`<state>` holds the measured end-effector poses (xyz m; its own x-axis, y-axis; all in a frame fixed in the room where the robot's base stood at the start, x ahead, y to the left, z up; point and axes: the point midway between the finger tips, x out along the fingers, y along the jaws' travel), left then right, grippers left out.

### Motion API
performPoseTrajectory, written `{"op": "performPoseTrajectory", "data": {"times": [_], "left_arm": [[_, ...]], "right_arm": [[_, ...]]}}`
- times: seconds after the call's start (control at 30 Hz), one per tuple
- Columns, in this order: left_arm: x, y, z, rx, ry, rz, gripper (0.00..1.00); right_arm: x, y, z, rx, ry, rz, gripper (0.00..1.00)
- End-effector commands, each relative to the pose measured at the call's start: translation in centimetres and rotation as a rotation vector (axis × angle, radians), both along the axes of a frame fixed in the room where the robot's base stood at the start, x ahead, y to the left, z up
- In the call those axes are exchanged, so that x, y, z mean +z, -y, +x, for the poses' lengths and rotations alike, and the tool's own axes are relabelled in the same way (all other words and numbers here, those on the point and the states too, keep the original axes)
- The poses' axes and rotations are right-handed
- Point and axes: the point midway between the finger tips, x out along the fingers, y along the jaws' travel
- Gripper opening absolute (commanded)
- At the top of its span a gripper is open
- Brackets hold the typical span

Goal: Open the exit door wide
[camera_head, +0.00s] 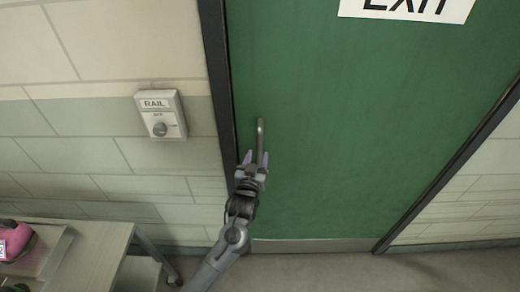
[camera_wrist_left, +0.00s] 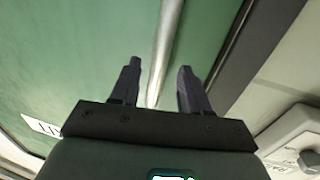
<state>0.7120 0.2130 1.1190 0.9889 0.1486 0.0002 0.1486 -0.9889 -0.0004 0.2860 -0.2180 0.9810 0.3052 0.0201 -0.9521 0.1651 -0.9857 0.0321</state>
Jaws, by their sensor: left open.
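The green exit door (camera_head: 360,130) stands shut in its dark frame, with a white EXIT sign (camera_head: 408,8) at its top. A grey vertical bar handle (camera_head: 261,135) is on the door's left side. My left gripper (camera_head: 256,157) is open at the handle's lower part. In the left wrist view, the handle (camera_wrist_left: 163,50) runs between the two spread fingers of the left gripper (camera_wrist_left: 158,85). I cannot tell whether the fingers touch it. The lower end of the handle is hidden by the gripper in the head view. My right gripper is not in view.
A RAIL switch box (camera_head: 161,115) is on the tiled wall left of the door; it also shows in the left wrist view (camera_wrist_left: 297,140). A cart (camera_head: 95,255) with a pink bag (camera_head: 17,240) stands at the lower left. The floor (camera_head: 330,270) before the door is clear.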

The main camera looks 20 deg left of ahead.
Motion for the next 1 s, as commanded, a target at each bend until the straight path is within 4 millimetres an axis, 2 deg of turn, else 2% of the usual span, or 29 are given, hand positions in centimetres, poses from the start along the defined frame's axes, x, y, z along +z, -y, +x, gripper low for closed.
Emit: {"op": "performPoseTrajectory", "data": {"times": [0.1,0.3,0.5,0.77,1.0], "left_arm": [[0.1,-0.3,1.9,0.0,0.001,0.0,0.46],[0.0,-0.5,3.9,0.0,0.0,0.0,0.46],[0.0,-0.7,4.6,0.0,0.0,0.0,0.46],[0.0,-0.7,4.7,-0.001,0.0,-0.001,0.46],[0.0,-0.7,4.7,-0.001,0.0,-0.001,0.11]], "right_arm": [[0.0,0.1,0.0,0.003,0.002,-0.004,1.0],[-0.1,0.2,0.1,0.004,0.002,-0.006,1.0],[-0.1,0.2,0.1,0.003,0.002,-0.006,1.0],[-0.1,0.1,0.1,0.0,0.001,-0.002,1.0],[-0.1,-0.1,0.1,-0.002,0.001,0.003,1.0]]}}
